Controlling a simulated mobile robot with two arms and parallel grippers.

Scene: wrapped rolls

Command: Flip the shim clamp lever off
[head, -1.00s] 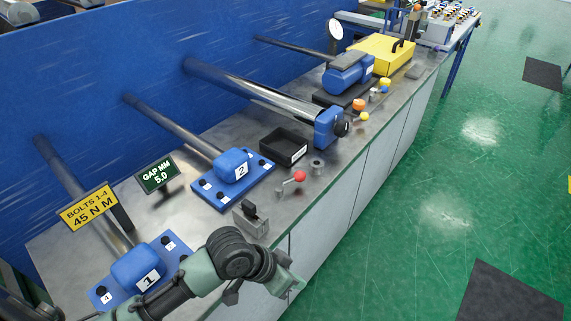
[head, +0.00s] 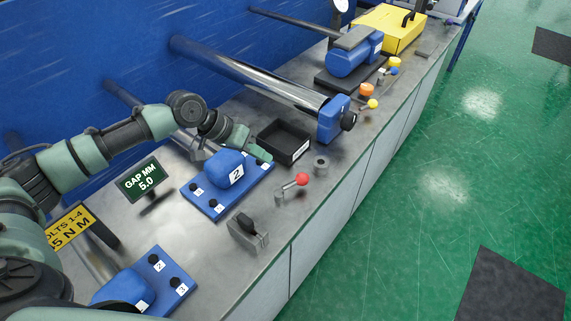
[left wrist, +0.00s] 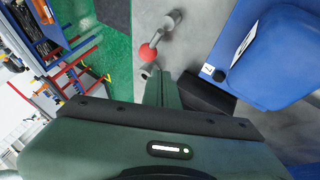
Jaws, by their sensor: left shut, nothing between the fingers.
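A small lever with a red ball knob (head: 302,179) stands on a grey base at the bench's front edge. It also shows in the left wrist view, where the red ball (left wrist: 148,52) lies just ahead of my fingers. Another small clamp with a black handle (head: 247,221) and grey body stands nearer. No label shows which is the shim clamp lever. My left gripper (head: 262,152) is above the back right of blue block 2 (head: 226,168), apart from both levers. Its fingers (left wrist: 158,88) are shut and empty. My right gripper is out of view.
A black open tray (head: 284,141) and a small grey ring (head: 321,163) lie beside the red-knobbed lever. A "GAP MM 5.0" sign (head: 140,180) stands behind. Orange and yellow knobs (head: 367,91) stand farther along. Bare bench metal (head: 215,245) is free in front of block 2.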

